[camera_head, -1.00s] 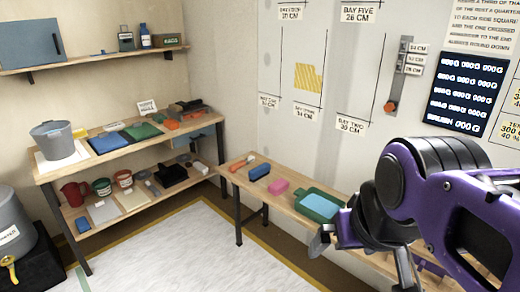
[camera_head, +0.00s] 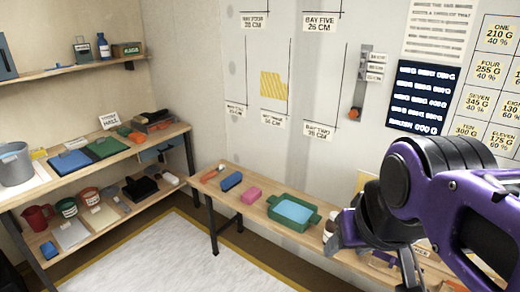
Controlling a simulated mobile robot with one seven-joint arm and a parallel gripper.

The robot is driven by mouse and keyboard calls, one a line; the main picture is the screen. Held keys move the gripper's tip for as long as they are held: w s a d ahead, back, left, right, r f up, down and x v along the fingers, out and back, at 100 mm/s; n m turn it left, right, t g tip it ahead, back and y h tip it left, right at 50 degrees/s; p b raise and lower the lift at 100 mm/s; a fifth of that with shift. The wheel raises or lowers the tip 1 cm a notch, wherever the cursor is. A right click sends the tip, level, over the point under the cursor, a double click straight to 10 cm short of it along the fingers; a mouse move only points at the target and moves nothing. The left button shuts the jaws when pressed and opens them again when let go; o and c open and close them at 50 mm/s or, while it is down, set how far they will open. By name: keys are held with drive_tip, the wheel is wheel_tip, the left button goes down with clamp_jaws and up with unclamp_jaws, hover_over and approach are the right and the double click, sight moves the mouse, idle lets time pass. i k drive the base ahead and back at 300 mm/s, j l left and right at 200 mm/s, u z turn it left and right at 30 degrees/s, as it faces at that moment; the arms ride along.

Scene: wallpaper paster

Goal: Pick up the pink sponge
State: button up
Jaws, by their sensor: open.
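The pink sponge (camera_head: 251,194) lies flat on the wooden bench against the wall, between a blue block-like item and a green tray. It is fully visible, with nothing on it. My gripper (camera_head: 370,252) hangs at the right, over or in front of the right part of the bench. It is open, and I see nothing held in it. It is well to the right of the sponge, with the green tray between them in the picture. My purple and black arm hides part of the bench's right end.
The green tray (camera_head: 273,219) with a pale blue inside is right of the sponge. The blue item (camera_head: 231,181) is to its left, and a small orange-red item (camera_head: 208,177) lies farther left. A white container (camera_head: 330,228) stands near my gripper. The pale floor mat (camera_head: 185,262) looks clear.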

sight(248, 197)
drive_tip(key=i+j+z, duration=0.15)
drive_tip(key=z, duration=0.3)
drive_tip(key=i+j+z, duration=0.15)
drive_tip(key=j+z, duration=0.15)
drive_tip(key=z, duration=0.2)
drive_tip(key=i+j+z, duration=0.2)
drive_tip(key=j, duration=0.2)
drive_tip(key=j+z, duration=0.2)
drive_tip(key=j, duration=0.2)
drive_tip(key=j+z, duration=0.2)
drive_tip(key=j, duration=1.2)
drive_tip(key=i+j, duration=0.15)
drive_tip(key=j, duration=0.45)
drive_tip(key=i+j+z, duration=0.1)
drive_tip(key=j, duration=0.45)
